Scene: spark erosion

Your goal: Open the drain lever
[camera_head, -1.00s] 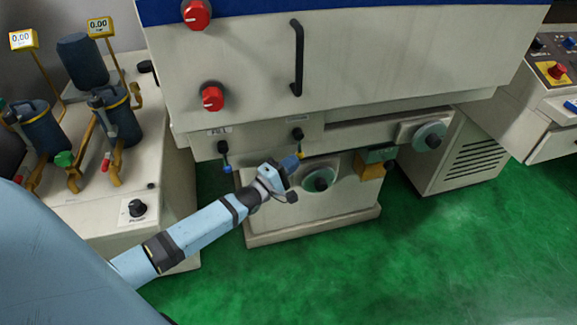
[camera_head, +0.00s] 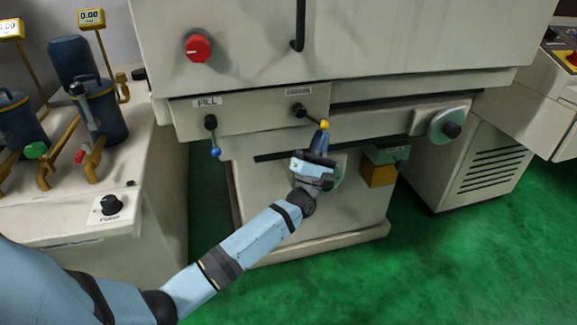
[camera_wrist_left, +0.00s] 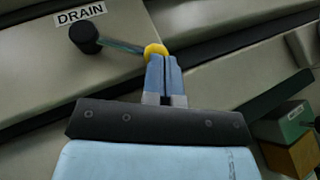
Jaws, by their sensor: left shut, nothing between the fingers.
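The drain lever (camera_head: 312,116) is on the machine's front panel, with a black pivot, a thin rod and a yellow ball end. In the head view the rod points right and somewhat down. In the left wrist view the lever (camera_wrist_left: 122,47) lies under the DRAIN label (camera_wrist_left: 80,14), its yellow ball at the fingertips. My left gripper (camera_head: 322,128) is shut with nothing between its fingers. Its tips (camera_wrist_left: 162,58) are at the yellow ball and appear to touch it. My right gripper is not in view.
The FILL lever (camera_head: 213,139) with a blue ball hangs down to the left. A handwheel (camera_head: 449,126) and a green and yellow block (camera_head: 380,170) are to the right. Pumps and pipes stand on a cabinet (camera_head: 70,205) at left. Green floor (camera_head: 470,260) is clear.

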